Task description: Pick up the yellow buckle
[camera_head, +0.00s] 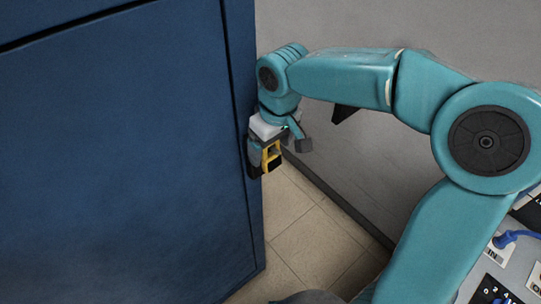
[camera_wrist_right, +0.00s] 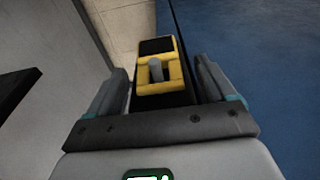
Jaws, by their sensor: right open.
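The yellow buckle (camera_head: 271,155) is a small yellow frame with black parts, close to the edge of the blue panel in the head view. In the right wrist view the buckle (camera_wrist_right: 161,75) lies between the two grey fingers, with a grey peg showing in its opening. My right gripper (camera_head: 279,156) is open, with its fingers on either side of the buckle. In the right wrist view the gripper (camera_wrist_right: 163,88) shows a gap between the right finger and the buckle. Whether the left finger touches it, I cannot tell. My left gripper is not in view.
A large blue panel (camera_head: 120,150) fills the left side, its edge close beside my right gripper. A grey wall (camera_head: 350,150) stands to the right, above a beige tiled floor (camera_head: 305,235). A labelled board with a blue cable (camera_head: 510,238) shows at the lower right.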

